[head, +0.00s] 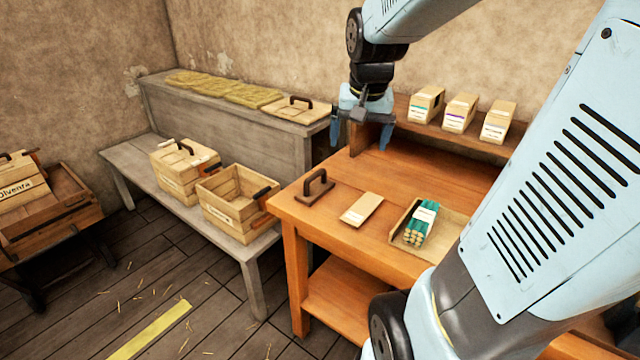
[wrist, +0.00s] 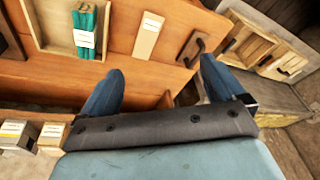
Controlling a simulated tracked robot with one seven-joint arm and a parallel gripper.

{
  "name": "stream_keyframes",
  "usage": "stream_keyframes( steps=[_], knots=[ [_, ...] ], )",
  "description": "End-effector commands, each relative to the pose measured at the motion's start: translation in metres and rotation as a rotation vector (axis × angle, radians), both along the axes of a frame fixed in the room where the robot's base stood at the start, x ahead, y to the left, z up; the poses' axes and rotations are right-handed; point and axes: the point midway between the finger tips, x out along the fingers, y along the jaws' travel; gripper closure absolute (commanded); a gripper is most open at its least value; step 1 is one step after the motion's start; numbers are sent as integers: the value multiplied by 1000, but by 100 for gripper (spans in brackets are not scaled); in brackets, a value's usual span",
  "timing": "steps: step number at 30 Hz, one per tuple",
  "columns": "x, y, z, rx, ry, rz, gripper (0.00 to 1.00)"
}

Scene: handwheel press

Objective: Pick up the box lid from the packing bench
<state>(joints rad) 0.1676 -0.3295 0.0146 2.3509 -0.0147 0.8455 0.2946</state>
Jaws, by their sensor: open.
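Two flat wooden pieces look like lids, and I cannot tell for certain which is the box lid. A pale lid with a dark handle (head: 298,109) lies on the raised back ledge of the grey bench. A thin pale board with a white label (head: 361,210) lies flat on the orange wooden bench (head: 400,172); it also shows in the wrist view (wrist: 149,35). My gripper (head: 361,138) is open and empty above the back left of the orange bench, right of the handled lid and apart from both. Its spread fingers also show in the wrist view (wrist: 157,80).
A dark handle (head: 316,186) stands at the orange bench's left edge. A tray (head: 448,223) holds green sticks (head: 420,222). Small labelled boxes (head: 461,112) stand on a shelf behind. The grey bench (head: 127,157) carries a lidded crate (head: 184,170), an open crate (head: 236,203) and straw pads (head: 225,89).

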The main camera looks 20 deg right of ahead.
Motion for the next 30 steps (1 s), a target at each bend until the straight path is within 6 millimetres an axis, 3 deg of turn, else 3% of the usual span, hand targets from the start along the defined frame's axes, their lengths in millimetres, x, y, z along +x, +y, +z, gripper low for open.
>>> stream_keyframes(
  steps=[6,15,22,30],
  knots=[
    [43,-27,-37,42,86,-172,4],
    [90,-67,-99,98,188,-401,4],
    [108,-87,-134,124,235,-515,4],
    [112,-92,-158,130,251,-545,4]
  ],
)
